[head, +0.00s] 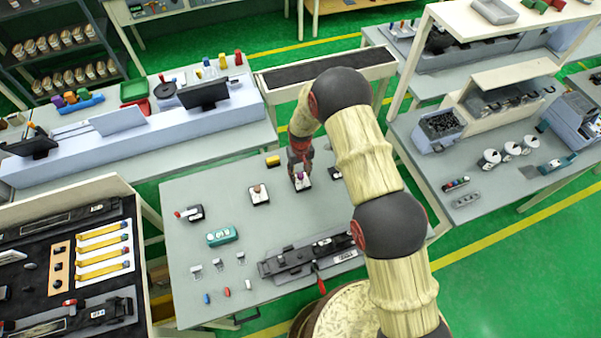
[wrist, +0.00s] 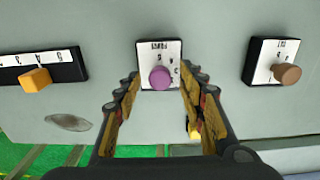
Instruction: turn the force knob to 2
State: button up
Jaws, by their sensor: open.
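The force knob (wrist: 160,77) is a round purple cap on a white dial plate (wrist: 150,55) marked with small figures and a word that reads like FORCE upside down. In the head view the purple knob (head: 302,177) stands on the grey table below my gripper (head: 300,158). In the wrist view my gripper (wrist: 161,80) is open, with one finger on each side of the knob and a gap showing on both sides. Nothing is held. I cannot tell which figure the knob points to.
A brown knob (wrist: 287,73) on its own plate sits to the right in the wrist view. An orange slider knob (wrist: 36,79) on a black base sits to the left. A dark rail fixture (head: 300,258) lies nearer.

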jog(key=shift+c, duration=0.9)
grip_shut()
jog(key=shift+f+n+b, duration=0.1)
jog(key=shift+n+b, duration=0.2)
jog(key=shift+b, duration=0.2)
jog(key=n+b, duration=0.2)
jog(key=b, duration=0.1)
jog(key=shift+f+n, duration=0.1)
jog(key=shift+n, duration=0.3)
jog(key=n+b, duration=0.4)
jog(key=n, duration=0.1)
jog(key=shift+r, duration=0.2)
jog(key=shift+n, duration=0.3)
jog(key=shift+o, duration=0.9)
grip_release()
